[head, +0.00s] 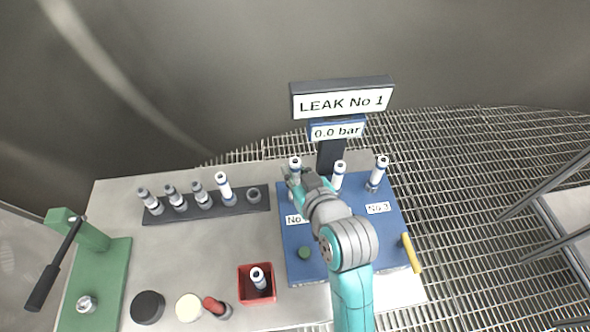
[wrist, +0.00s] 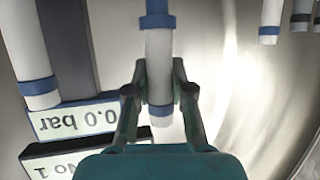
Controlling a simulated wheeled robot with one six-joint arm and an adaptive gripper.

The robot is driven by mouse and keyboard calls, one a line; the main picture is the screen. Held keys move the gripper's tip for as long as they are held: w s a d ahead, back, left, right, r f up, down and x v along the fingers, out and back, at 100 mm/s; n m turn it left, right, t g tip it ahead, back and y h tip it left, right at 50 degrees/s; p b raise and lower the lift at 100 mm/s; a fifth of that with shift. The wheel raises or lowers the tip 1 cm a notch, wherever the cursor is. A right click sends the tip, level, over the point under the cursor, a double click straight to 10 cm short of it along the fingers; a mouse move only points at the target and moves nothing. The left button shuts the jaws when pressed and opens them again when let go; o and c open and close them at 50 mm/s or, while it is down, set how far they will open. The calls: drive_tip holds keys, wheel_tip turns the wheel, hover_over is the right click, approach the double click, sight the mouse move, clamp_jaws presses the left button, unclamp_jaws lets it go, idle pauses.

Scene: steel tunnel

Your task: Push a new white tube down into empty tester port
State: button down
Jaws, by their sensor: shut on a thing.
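My gripper (head: 294,180) is shut on a white tube with blue bands (head: 295,164), at the left port of the blue tester (head: 346,238). The wrist view, upside down, shows both fingers on the white tube (wrist: 159,60), near its blue-banded end. The tube looks upright. Its lower end and the port beneath are hidden by my gripper in the head view, so I cannot tell how deep it sits. White tubes stand at the middle port (head: 338,181) and the right port (head: 378,170). The tester sign (head: 342,101) reads LEAK No 1 and the display (head: 337,131) reads 0.0 bar.
A dark rack (head: 162,217) at the left holds several tubes, with one empty holder (head: 254,194) at its right end. A red bin (head: 244,290) holds a tube. A green press (head: 108,275) with a black lever stands far left. A yellow bar (head: 411,253) lies at the tester's right edge.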

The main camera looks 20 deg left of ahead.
sight(295, 180)
drive_tip(key=shift+f, duration=1.65)
drive_tip(key=c, duration=0.9)
unclamp_jaws()
drive_tip(key=shift+c, duration=0.2)
drive_tip(key=v, duration=1.2)
